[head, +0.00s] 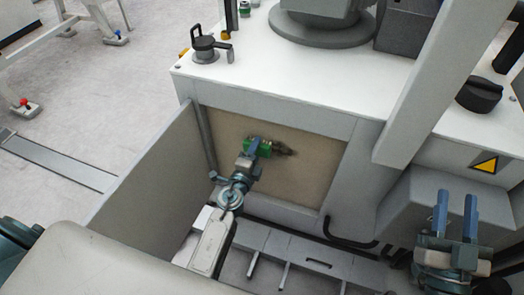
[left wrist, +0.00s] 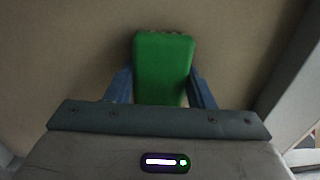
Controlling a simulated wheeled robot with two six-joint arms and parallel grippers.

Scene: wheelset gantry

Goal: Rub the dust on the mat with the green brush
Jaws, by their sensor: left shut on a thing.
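The mat (head: 300,188) is a tan panel framed in the grey front of the white machine; its tan surface also fills much of the left wrist view (left wrist: 60,45). My left gripper (head: 253,149) is shut on the green brush (head: 264,146), its blue fingers on either side of the block in the left wrist view (left wrist: 165,65). The brush is at the mat's upper middle; I cannot tell whether its bristles touch. A dark brownish dust patch (head: 286,151) shows just right of the brush, partly hidden. My right gripper (head: 456,214) is open and empty at the right.
A grey side panel (head: 150,178) stands left of the mat, and a grey rail with slots (head: 300,258) runs below it. A white slanted post (head: 425,80) rises at the right. The mat's lower and right parts are clear.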

